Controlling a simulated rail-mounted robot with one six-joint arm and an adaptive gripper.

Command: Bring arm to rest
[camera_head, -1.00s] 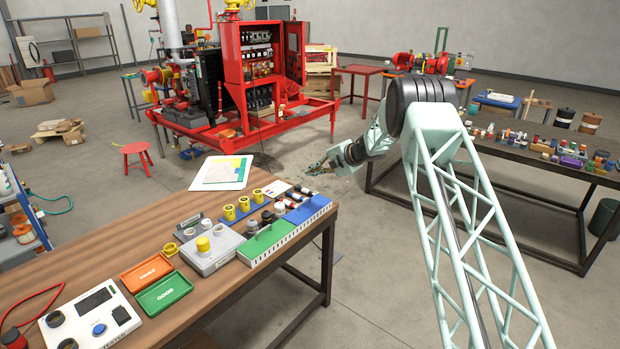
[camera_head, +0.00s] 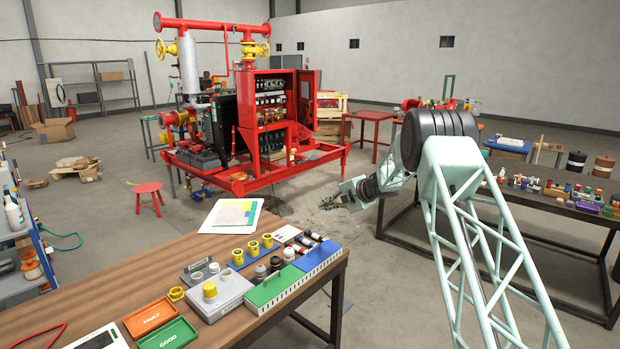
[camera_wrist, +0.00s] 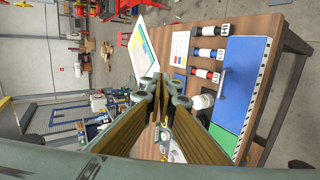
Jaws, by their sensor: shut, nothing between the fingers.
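My gripper (camera_head: 332,202) is in the air beyond the right far corner of the wooden bench, over open floor. My pale green lattice arm reaches up from the lower right and bends at a dark joint. In the wrist view my gripper (camera_wrist: 160,84) has its fingers together with nothing held, and the bench top with its parts shows beyond them, turned sideways. The gripper appears clear of the bench and its items.
The wooden bench (camera_head: 120,265) carries a green and blue tray (camera_head: 297,278), a FAULT tray (camera_head: 150,316), a GOOD tray (camera_head: 168,335) and papers (camera_head: 231,215). The red pump skid (camera_head: 262,180) stands behind. A dark table (camera_head: 560,205) with small parts is right. Floor between is open.

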